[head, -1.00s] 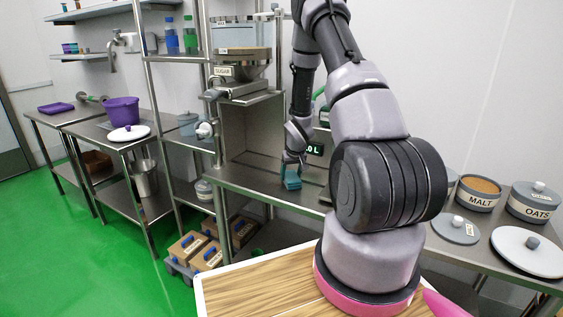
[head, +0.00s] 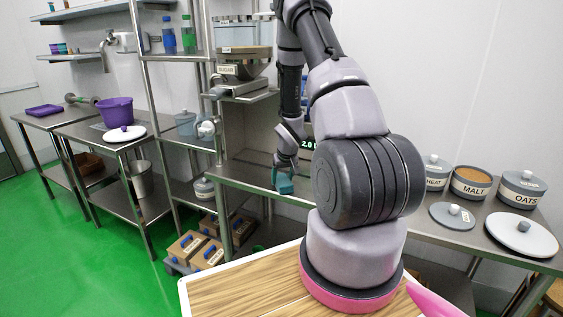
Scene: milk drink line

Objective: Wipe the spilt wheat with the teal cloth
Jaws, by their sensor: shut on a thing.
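My gripper (head: 285,170) is at the front edge of the steel bench (head: 240,178), just left of my arm's large joint. It is shut on the teal cloth (head: 284,184), which hangs below the fingers at the bench edge. I cannot tell whether the cloth touches the bench top. No spilt wheat shows clearly; part of the bench is hidden behind my arm. The wheat pot (head: 436,174) stands lidded on the bench to the right of my arm.
The open malt pot (head: 470,190), the oats pot (head: 521,190), a grey lid (head: 452,216) and a white lid (head: 522,238) crowd the right bench. The sugar hopper (head: 240,70) is above left. Boxes (head: 207,255) sit low below the bench. Green floor lies open at left.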

